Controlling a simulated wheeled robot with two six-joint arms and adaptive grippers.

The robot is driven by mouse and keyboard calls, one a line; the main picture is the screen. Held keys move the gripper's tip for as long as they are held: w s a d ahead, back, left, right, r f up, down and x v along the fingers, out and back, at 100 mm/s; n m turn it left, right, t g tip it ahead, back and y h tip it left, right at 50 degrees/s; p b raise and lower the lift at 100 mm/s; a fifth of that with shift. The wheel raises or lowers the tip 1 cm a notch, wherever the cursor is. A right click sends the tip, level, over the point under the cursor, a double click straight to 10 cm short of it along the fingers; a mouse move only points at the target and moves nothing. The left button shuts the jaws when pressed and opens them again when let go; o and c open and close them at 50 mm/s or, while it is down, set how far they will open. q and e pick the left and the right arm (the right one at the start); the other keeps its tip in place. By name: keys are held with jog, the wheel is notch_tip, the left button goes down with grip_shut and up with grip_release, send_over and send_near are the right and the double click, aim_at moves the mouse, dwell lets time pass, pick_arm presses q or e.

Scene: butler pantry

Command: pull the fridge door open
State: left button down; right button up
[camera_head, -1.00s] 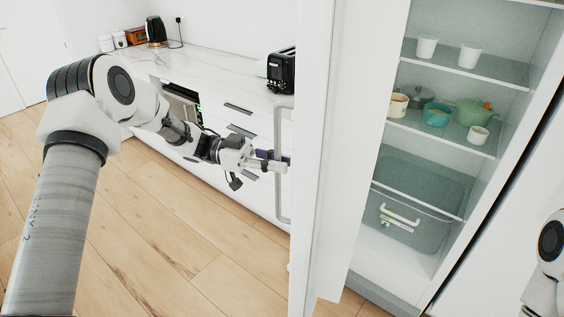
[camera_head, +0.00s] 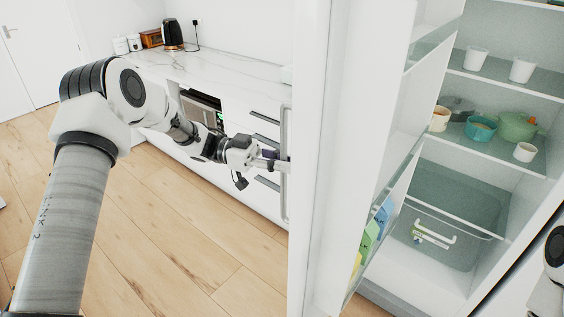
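The white fridge door (camera_head: 309,150) stands open and edge-on in the middle of the head view. Its long vertical handle (camera_head: 285,202) is on the door's left side. My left gripper (camera_head: 278,162) reaches in from the left with its fingers at the handle's middle and appears shut on it; the door edge partly hides the fingertips. The fridge interior (camera_head: 470,190) is exposed at right, with cups and pots on its shelves and a clear drawer below. My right gripper is out of view; only a piece of my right arm shows at the right edge.
Door shelves (camera_head: 385,215) hold colored packages on the door's inner side. A white counter (camera_head: 215,68) with drawers runs behind my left arm, with a black kettle (camera_head: 172,34) at its far end. Wooden floor (camera_head: 190,245) is clear at lower left.

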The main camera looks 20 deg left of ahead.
pick_arm(q)
jog(key=c, duration=1.1)
grip_release()
jog(key=shift+c, duration=0.2)
jog(key=a, duration=1.2)
jog(key=shift+s, duration=0.35)
